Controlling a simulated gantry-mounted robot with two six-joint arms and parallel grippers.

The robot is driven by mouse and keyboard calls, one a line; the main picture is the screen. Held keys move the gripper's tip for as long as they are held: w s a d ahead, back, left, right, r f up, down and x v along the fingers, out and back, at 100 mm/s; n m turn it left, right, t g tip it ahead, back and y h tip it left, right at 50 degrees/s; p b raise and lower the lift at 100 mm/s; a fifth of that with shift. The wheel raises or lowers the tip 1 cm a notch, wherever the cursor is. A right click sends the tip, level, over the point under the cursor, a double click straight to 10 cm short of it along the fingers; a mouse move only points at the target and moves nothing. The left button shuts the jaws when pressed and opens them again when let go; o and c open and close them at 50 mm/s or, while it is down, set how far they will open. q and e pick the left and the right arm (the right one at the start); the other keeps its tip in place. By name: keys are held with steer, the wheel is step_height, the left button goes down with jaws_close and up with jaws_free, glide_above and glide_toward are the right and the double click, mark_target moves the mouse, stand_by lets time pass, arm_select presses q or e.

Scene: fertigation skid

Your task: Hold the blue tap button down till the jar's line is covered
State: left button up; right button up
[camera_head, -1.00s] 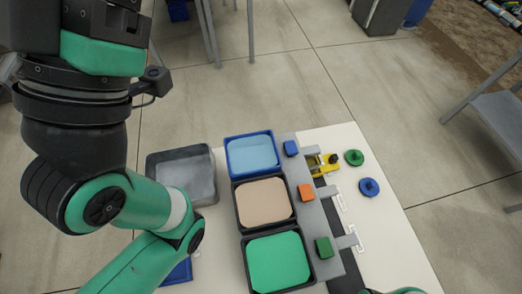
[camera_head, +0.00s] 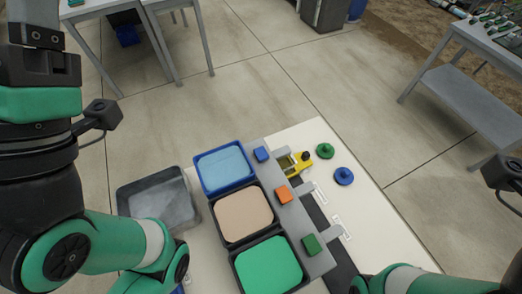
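The blue tap button (camera_head: 262,154) sits on the grey rail beside the blue tank (camera_head: 224,168), which holds light blue liquid. A yellow piece with a dark knob (camera_head: 299,163) lies by the spout next to that button. I cannot clearly make out a jar or its line there. My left gripper (camera_head: 36,32) is at the upper left, far from the button, with its tips cut off or unclear. My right gripper is out of view; only part of my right arm shows at the lower right. Nothing touches the blue button.
An orange button (camera_head: 283,194) and a green button (camera_head: 311,244) sit along the rail beside the peach tank (camera_head: 243,214) and green tank (camera_head: 269,266). Green (camera_head: 324,151) and blue (camera_head: 344,176) lids lie on the white table. A grey tray (camera_head: 158,200) stands left.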

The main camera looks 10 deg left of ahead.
arm_select(q)
jaws_close()
stand_by(1.7)
